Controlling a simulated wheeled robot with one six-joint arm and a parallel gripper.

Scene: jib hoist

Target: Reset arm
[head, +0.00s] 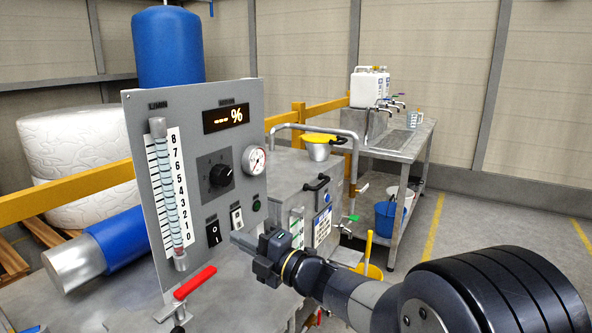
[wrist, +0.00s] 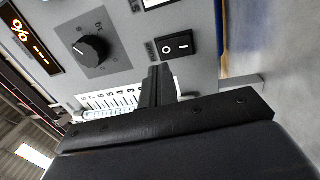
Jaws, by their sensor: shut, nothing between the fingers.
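My gripper (head: 236,237) is shut and empty, its tips close in front of the lower right part of a grey control panel (head: 140,130). Whether the tips touch the panel I cannot tell. In the wrist view the closed fingers (wrist: 159,72) point at the panel, beside a black rocker switch (wrist: 177,46) and the numbered scale (wrist: 108,103). A black rotary knob (wrist: 92,48) is to their left.
A red-handled valve (head: 195,283) sticks out below the panel. A grey cabinet (head: 290,168) with a yellow-lidded pot (head: 318,148) stands behind my gripper. A metal bench (head: 396,143) with white canisters (head: 368,87) is farther back. Open floor lies at the right.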

